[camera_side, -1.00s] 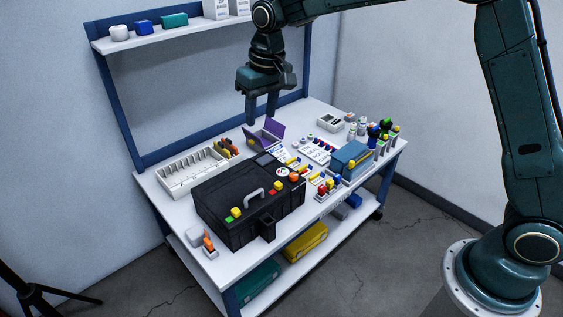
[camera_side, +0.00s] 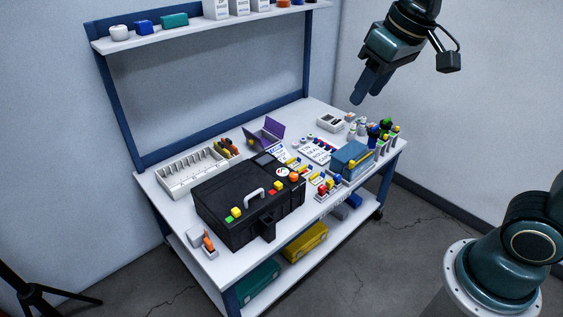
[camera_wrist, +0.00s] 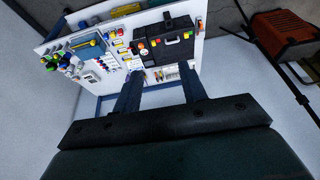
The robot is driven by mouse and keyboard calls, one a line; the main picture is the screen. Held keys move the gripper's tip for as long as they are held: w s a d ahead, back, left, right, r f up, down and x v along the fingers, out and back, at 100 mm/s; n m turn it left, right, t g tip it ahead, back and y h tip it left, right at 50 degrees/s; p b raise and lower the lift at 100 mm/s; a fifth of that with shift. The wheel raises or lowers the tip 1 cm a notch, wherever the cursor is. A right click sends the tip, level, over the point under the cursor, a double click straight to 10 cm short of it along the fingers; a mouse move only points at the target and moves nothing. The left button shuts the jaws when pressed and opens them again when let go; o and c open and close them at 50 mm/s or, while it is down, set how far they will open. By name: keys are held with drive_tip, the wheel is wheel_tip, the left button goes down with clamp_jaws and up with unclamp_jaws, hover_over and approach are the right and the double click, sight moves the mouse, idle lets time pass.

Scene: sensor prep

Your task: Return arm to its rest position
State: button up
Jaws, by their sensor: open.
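My gripper (camera_side: 366,88) is raised in the air at the upper right of the side view, above the back right corner of the workbench (camera_side: 172,212). It is empty and touches nothing. In the wrist view my gripper (camera_wrist: 160,88) shows two dark fingers spread apart with nothing between them. The bench top lies well beyond the fingertips there. Part of my arm is outside the side view.
A black case (camera_side: 225,205) stands at the front of the bench. A white divided tray (camera_side: 190,172), an open purple box (camera_side: 265,133) and a blue box (camera_side: 350,160) stand around it. A shelf (camera_side: 200,37) runs along the back. The air around my gripper is clear.

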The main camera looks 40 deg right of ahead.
drive_tip(key=s+d+f+t, duration=0.1)
drive_tip(key=s+d+f, duration=0.1)
drive_tip(key=s, duration=1.1)
drive_tip(key=shift+s+d+f, duration=0.15)
drive_tip(key=shift+s+f, duration=0.05)
drive_tip(key=shift+f, duration=0.55)
